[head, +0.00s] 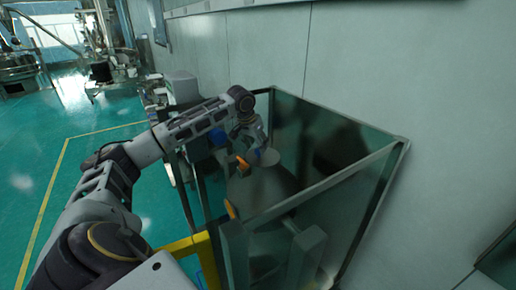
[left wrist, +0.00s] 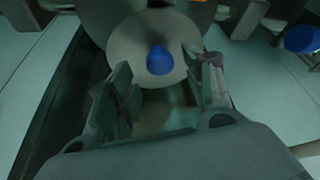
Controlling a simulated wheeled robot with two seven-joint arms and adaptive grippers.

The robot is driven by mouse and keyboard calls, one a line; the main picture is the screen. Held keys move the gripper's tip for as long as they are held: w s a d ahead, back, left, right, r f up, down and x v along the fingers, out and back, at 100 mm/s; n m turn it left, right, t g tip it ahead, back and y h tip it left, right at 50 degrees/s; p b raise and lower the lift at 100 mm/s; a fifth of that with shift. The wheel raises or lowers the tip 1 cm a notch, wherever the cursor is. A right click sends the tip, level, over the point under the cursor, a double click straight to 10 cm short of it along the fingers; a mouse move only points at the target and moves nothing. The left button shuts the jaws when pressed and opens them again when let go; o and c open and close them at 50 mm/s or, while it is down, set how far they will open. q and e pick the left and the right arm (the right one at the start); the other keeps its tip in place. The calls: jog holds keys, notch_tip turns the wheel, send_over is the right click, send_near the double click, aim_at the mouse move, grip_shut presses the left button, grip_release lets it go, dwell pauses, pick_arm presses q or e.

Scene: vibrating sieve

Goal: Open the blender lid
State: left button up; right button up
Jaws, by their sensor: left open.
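The blender is a grey round vessel (head: 265,186) inside the dark glass-walled enclosure in the head view. Its pale round lid (left wrist: 125,42) has a blue knob (left wrist: 159,62) in the middle, in the left wrist view. My left gripper (head: 254,146) reaches over the enclosure, just above the vessel in the head view. In the left wrist view its two fingers (left wrist: 162,72) are open, one on each side of the knob, with gaps and no visible contact. The lid appears seated on the vessel. My right gripper is not in view.
The enclosure's metal top rim (head: 345,172) surrounds the vessel. Orange handles (head: 231,209) are near it, and a yellow frame (head: 186,246) stands in front. A wall rises close behind. Green floor (head: 40,150) is open at left. Another blue round part (left wrist: 302,38) is at right in the wrist view.

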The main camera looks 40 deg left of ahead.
pick_arm(q)
jog(key=shift+x, duration=1.5)
grip_shut()
